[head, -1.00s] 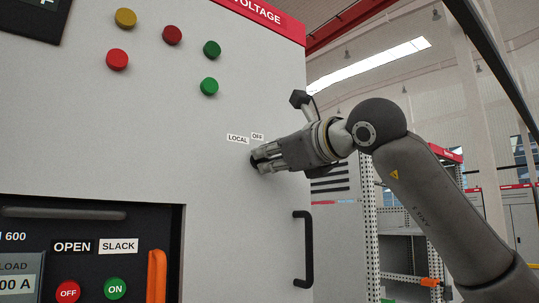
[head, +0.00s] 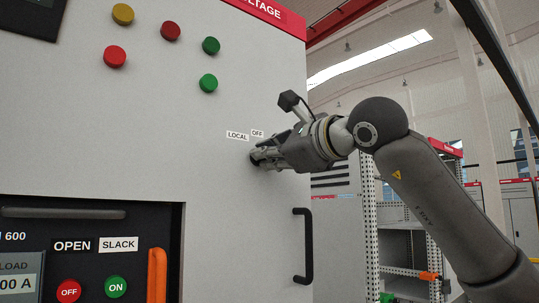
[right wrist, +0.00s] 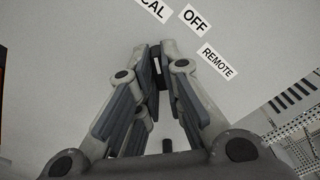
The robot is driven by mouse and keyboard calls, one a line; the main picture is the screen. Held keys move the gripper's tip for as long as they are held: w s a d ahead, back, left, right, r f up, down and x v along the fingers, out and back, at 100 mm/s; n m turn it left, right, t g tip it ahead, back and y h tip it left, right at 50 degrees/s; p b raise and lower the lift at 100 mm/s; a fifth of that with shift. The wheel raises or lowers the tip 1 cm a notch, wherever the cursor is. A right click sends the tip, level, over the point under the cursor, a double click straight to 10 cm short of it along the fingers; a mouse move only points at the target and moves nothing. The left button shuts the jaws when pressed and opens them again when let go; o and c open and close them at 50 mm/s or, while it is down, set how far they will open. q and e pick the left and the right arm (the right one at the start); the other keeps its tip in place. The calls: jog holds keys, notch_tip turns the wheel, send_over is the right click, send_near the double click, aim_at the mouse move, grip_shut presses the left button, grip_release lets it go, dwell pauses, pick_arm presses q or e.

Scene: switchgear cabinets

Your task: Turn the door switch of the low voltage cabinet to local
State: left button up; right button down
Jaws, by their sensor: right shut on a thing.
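The low voltage cabinet (head: 235,190) is a light grey panel filling the left of the head view. Its door switch is a small dark knob (right wrist: 155,75) with a white mark, seen between my fingertips in the right wrist view. My right gripper (head: 255,158) is shut on this knob, just below the LOCAL label (head: 237,135) and the OFF label (head: 257,133). The REMOTE label (right wrist: 217,61) shows only in the right wrist view. The fingers cover much of the knob, so I cannot tell which label it points at. My left gripper is out of view.
Several round buttons and lamps, such as a green one (head: 208,83), sit up and left of the switch. A black door handle (head: 308,246) stands out below right of it. An orange handle (head: 157,275) is at lower left. Perforated shelving (head: 400,245) stands behind.

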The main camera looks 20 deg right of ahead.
jog(key=c, duration=1.6)
grip_release()
jog(key=shift+o, duration=0.2)
jog(key=shift+s, duration=0.1)
jog(key=v, duration=1.2)
jog(key=shift+r, duration=0.1)
